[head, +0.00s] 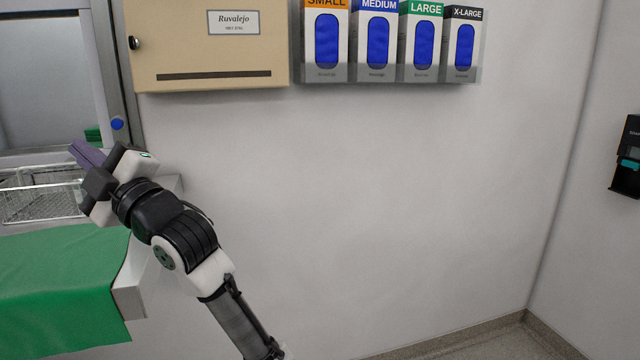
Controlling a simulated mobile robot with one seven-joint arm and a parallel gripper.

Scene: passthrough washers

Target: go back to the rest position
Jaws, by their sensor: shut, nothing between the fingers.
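My gripper (86,152) is at the left of the head view, at the end of my raised arm, pointing up and left. Its purple-grey fingers are together, and I see nothing held between them. It shows in front of the opening in the wall, near a wire basket (40,195) and above a green cloth (60,280). I cannot tell how far the fingers are from the basket.
The green cloth covers a white ledge (130,290) at lower left. A blue button (117,124) sits on the opening's frame. A beige cabinet (200,55) and several glove boxes (378,40) hang above. A dark dispenser (628,160) is at right. The middle wall is bare.

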